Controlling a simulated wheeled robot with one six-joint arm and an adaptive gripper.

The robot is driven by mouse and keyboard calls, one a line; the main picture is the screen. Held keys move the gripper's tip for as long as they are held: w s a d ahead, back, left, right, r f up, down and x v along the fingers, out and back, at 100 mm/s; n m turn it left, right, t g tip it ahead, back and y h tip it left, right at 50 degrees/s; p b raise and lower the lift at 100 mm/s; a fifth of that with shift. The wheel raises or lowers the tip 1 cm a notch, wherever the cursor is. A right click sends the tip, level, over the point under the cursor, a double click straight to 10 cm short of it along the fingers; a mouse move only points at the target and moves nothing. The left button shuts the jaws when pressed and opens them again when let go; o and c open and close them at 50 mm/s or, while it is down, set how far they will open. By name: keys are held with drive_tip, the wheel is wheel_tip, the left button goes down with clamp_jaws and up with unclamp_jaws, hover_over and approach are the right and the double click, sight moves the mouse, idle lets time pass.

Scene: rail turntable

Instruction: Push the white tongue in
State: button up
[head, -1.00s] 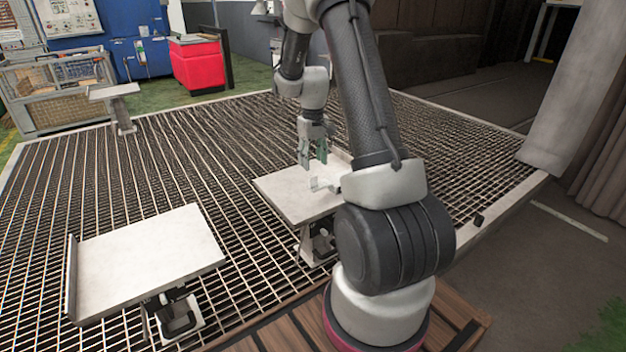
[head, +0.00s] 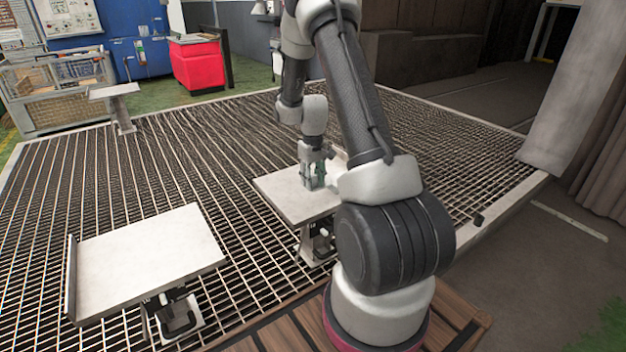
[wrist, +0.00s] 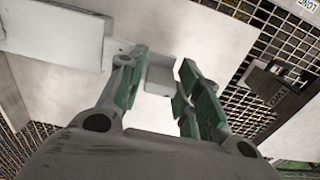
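The white tongue (wrist: 160,76) shows in the wrist view as a small pale block between my fingertips. A narrow neck appears to run from it, past the left finger, to a larger white block (wrist: 50,34). My gripper (wrist: 158,84) is open, with its green-padded fingers on either side of the tongue. The left finger looks very close to it; I cannot tell whether either finger touches. In the head view my gripper (head: 313,185) points down, low over the pale plate (head: 283,197) right of centre. There the fingers and arm mostly hide the tongue.
Another pale plate (head: 150,262) with an upright edge stands at the front left. A smaller one (head: 114,90) stands farther back. Dark grating (head: 140,180) surrounds them. A red bin (head: 199,65) and a wire crate (head: 60,92) stand beyond the grating.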

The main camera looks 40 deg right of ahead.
clamp_jaws()
drive_tip(key=shift+d, duration=3.3)
drive_tip(key=o, duration=0.5)
unclamp_jaws()
wheel_tip(320, 180, up, 12)
